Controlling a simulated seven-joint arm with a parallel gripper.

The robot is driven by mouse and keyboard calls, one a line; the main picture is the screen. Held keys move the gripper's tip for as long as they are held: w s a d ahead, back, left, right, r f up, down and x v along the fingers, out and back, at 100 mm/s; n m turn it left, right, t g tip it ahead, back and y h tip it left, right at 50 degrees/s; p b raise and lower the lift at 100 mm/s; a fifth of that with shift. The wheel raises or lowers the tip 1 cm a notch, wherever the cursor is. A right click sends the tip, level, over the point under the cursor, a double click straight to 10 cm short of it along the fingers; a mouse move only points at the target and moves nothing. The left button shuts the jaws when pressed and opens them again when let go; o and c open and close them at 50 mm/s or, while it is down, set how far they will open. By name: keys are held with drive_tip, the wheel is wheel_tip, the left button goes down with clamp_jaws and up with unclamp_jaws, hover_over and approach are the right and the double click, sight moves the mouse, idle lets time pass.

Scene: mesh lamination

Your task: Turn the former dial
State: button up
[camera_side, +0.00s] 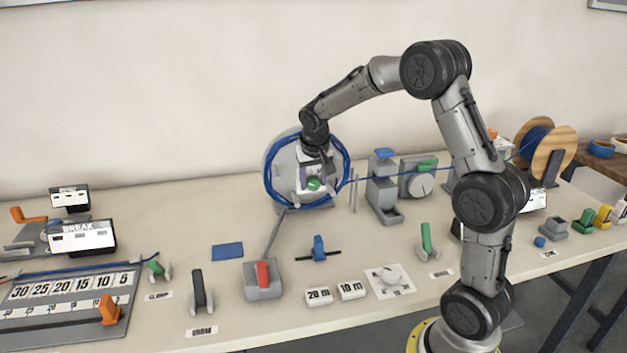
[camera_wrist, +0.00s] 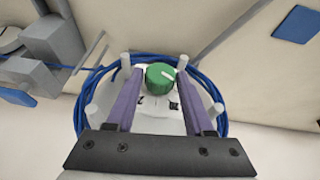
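The former is a grey disc with blue cable coiled around it (camera_side: 347,172), standing upright at the back of the table. Its dial is a green knob (camera_side: 314,184) at the middle of the disc. In the wrist view the green dial (camera_wrist: 160,76) has a pale pointer mark and sits on a light plate with dark markings. My gripper (camera_side: 312,178) is at the front of the disc, by the dial. In the wrist view its two purple fingers (camera_wrist: 160,95) are apart, one on each side of the dial, with gaps visible. Nothing is held.
Grey pegs (camera_wrist: 91,115) ring the disc around my fingers. The blue cable runs right to a wooden spool (camera_side: 553,155). A grey block with a blue top (camera_side: 384,185) stands right of the former. A red-handled lever (camera_side: 263,275) and a blue pad (camera_side: 228,250) are in front.

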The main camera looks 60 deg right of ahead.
clamp_jaws()
drive_tip(key=shift+w+a, duration=0.1)
drive_tip(key=shift+w+a+n+g+h, duration=0.15)
drive_tip(key=shift+n+g+h, duration=0.15)
drive_tip(key=shift+g+h, duration=0.8)
drive_tip(key=g+h, duration=0.2)
drive_tip(key=n+h, duration=0.1)
drive_tip(key=shift+w+a+f+g, duration=0.2)
drive_tip(key=shift+f+g, duration=0.05)
drive_tip(key=shift+g, duration=0.15)
drive_tip(key=h, duration=0.1)
drive_tip(key=g+h, duration=0.1)
drive_tip(key=n+g+h, duration=0.1)
drive_tip(key=shift+w+a+f+h, duration=0.1)
drive_tip(key=shift+f+h, duration=0.15)
drive_tip(key=shift+h, duration=0.05)
drive_tip(key=shift+f+n+g+h, duration=0.15)
drive_tip(key=shift+n+g+h, duration=0.35)
drive_tip(key=shift+g+h, duration=0.5)
drive_tip(key=shift+h, duration=0.3)
drive_tip(key=shift+o, duration=2.1)
unclamp_jaws()
